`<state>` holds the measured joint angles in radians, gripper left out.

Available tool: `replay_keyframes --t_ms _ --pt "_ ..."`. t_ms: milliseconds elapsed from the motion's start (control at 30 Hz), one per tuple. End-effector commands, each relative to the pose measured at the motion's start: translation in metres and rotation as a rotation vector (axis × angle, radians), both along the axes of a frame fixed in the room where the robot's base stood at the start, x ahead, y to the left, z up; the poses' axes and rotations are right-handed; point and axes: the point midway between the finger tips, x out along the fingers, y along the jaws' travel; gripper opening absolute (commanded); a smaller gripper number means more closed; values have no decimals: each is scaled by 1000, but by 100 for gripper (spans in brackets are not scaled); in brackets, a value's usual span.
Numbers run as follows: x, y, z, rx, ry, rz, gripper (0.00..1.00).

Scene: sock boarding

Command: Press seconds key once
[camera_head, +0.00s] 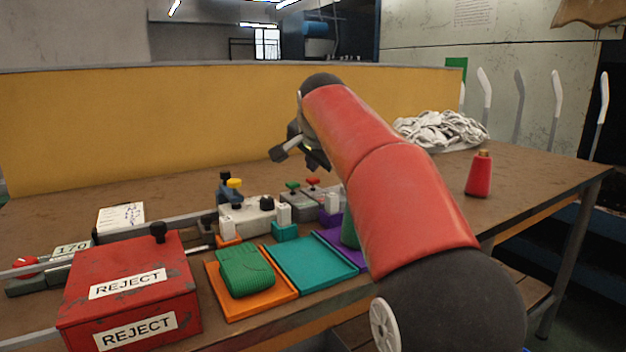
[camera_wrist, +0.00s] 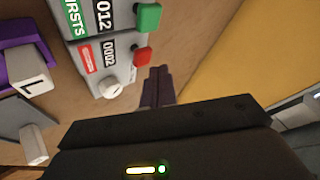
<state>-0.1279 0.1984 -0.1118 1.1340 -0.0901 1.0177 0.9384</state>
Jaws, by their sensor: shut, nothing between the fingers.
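The grey counter box (camera_wrist: 95,40) shows a green row reading 0012 and a red-labelled row reading 0002 in the wrist view. The red key (camera_wrist: 142,55), beside the 0002 row, is the seconds key; the green key (camera_wrist: 149,17) is beside the other row. In the head view the red key (camera_head: 313,181) and green key (camera_head: 292,186) stand on top of the box at the back of the bench. My gripper (camera_head: 314,160) is above them, apart from the red key. In the wrist view its dark fingertips (camera_wrist: 157,82) are together and empty, close to the red key.
A white knob (camera_wrist: 113,90) is on the box's near corner. A yellow panel (camera_head: 150,125) stands behind.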

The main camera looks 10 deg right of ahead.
Motion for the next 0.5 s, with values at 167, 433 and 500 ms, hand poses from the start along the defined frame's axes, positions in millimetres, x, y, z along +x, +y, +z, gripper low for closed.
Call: replay_keyframes --t_ms 167,433,500 --pt "0 0 -3 0 0 0 0" --pt "0 0 -9 0 0 0 0" --pt "0 0 -8 0 0 0 0"
